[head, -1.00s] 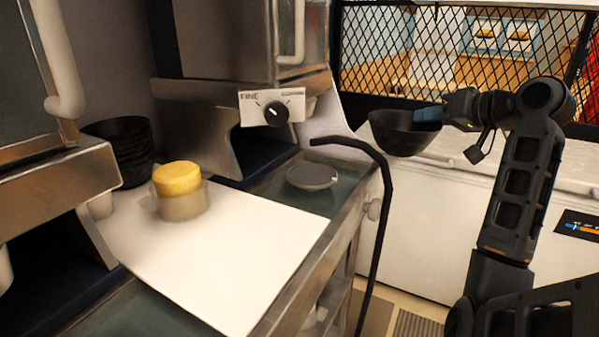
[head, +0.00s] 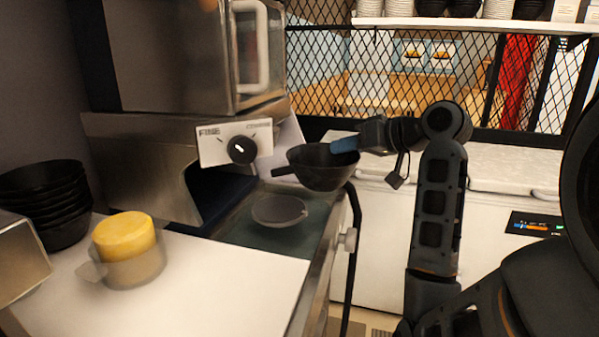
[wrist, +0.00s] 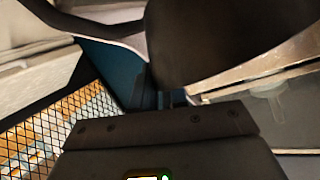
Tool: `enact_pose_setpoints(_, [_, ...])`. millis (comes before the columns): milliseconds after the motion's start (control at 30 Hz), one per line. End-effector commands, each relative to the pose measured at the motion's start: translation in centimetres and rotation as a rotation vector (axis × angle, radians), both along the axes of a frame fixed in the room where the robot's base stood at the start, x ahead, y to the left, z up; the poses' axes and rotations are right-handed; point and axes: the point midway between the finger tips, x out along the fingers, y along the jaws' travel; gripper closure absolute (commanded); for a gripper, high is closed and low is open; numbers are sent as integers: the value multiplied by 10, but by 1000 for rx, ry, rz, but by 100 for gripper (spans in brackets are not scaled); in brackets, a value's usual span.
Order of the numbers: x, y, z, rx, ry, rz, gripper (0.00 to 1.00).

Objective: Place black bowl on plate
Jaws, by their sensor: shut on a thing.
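A black bowl (head: 320,169) is held in the air in the head view, tilted slightly. My gripper (head: 345,144) is shut on its right rim, with blue fingers at the edge. A grey round plate (head: 279,210) lies on the dark glassy counter, left of and lower than the bowl. The bowl is apart from the plate.
A stack of black bowls (head: 45,200) stands at the far left. A yellow-lidded container (head: 127,248) sits on the white board (head: 215,285). A machine with a black dial (head: 242,150) rises behind the plate. A black curved rod (head: 352,225) stands at the counter's right edge.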

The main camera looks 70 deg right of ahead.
Motion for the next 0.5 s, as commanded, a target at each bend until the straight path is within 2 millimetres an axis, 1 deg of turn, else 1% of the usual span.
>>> enact_pose_setpoints(33, [14,2,1,0,2,6,100])
enact_pose_setpoints(100, [31,3,1,1,2,6,100])
enact_pose_setpoints(400, [94,8,1,1,1,4,100])
enact_pose_setpoints(500, [93,8,-18,5,3,-1,100])
